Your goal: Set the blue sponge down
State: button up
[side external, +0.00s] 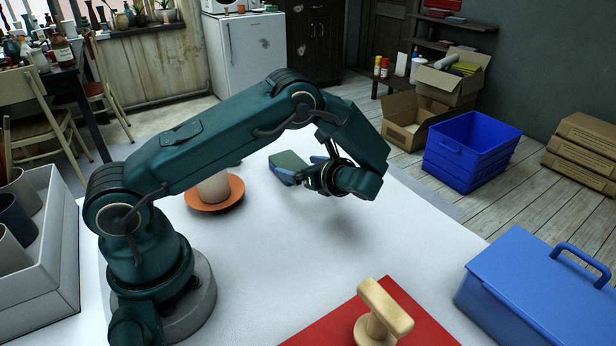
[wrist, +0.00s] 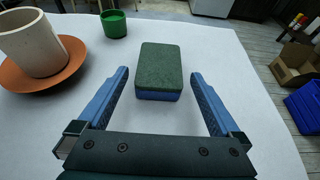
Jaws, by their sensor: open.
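The blue sponge (wrist: 158,73) has a dark green top layer over a blue lower layer. In the wrist view it rests flat on the white table, just ahead of and between my fingertips. My gripper (wrist: 158,75) is open, with a blue finger on each side and a clear gap to the sponge. In the side external view the sponge (side external: 289,163) shows beside my gripper (side external: 300,172), partly covered by a finger.
A cream cup (wrist: 35,45) stands on an orange saucer (wrist: 72,55) at the left, with a green cup (wrist: 114,24) behind. A red mat (side external: 320,328) holds a wooden-handled tool (side external: 383,312). A blue toolbox (side external: 530,285) stands at front right. The table centre (side external: 330,250) is clear.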

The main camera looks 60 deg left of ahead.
jog(key=v, duration=0.5)
jog(key=shift+d, duration=0.3)
jog(key=shift+d+r, duration=0.2)
jog(key=shift+s+d+r, duration=0.15)
jog(key=shift+r, duration=0.15)
jog(key=s+d+r+n+t+h, duration=0.2)
jog(key=s+d+r+n+h, duration=0.3)
jog(key=s+n, duration=0.3)
jog(key=s+d+r+n+t+h, duration=0.3)
jog(key=s+d+r+n+h, duration=0.2)
jog(key=n, duration=0.5)
jog(key=s+d+h, duration=0.2)
jog(key=s+h, duration=0.1)
jog(key=shift+s+d+r+t, duration=0.2)
jog(key=shift+r+t, duration=0.1)
jog(key=shift+r, duration=0.1)
